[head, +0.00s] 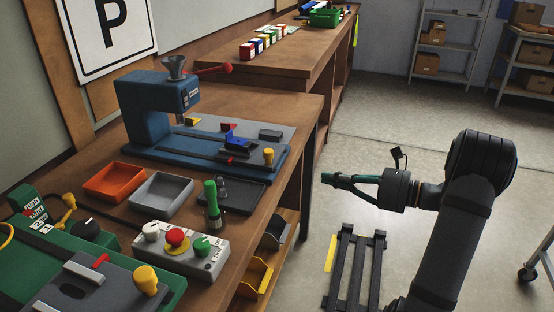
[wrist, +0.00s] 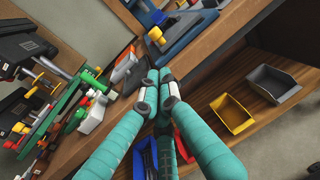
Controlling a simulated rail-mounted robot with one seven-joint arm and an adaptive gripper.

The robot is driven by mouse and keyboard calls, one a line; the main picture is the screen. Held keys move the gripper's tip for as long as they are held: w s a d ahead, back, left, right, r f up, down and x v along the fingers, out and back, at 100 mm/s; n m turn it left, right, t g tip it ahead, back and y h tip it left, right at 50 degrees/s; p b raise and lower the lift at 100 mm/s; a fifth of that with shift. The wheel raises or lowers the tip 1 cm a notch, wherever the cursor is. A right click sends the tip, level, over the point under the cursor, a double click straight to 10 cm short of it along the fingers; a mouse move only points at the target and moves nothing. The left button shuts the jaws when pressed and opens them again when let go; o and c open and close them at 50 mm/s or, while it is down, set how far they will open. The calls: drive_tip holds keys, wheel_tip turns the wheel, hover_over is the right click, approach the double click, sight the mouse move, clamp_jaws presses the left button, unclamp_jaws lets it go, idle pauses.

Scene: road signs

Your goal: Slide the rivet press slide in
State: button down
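The blue rivet press (head: 144,112) stands on the near wooden bench, with a grey funnel on top and a red-tipped lever. Its slide (head: 247,149) lies on the long base to the right of the press head. It carries a blue part (head: 236,140) and a yellow knob (head: 268,154) at its right end. My gripper (head: 326,178) is in the air right of the bench, clearly apart from the knob. Its teal fingers meet at the tips, empty. In the wrist view, the closed fingertips (wrist: 157,84) lie below the press base (wrist: 196,36), partly cut off at the top.
Orange (head: 114,182) and grey (head: 161,194) trays, a green-handled tool (head: 211,203) and a button box (head: 182,246) stand in front of the press. A yellow bin (head: 255,277) sits under the bench.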

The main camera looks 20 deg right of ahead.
drive_tip(key=r, duration=0.2)
drive_tip(key=p, duration=0.2)
approach(270, 156)
drive_tip(key=shift+t, duration=0.3)
drive_tip(key=x, duration=0.6)
drive_tip(key=shift+a+f, duration=0.2)
drive_tip(key=shift+f, duration=0.05)
drive_tip(key=shift+w, duration=0.1)
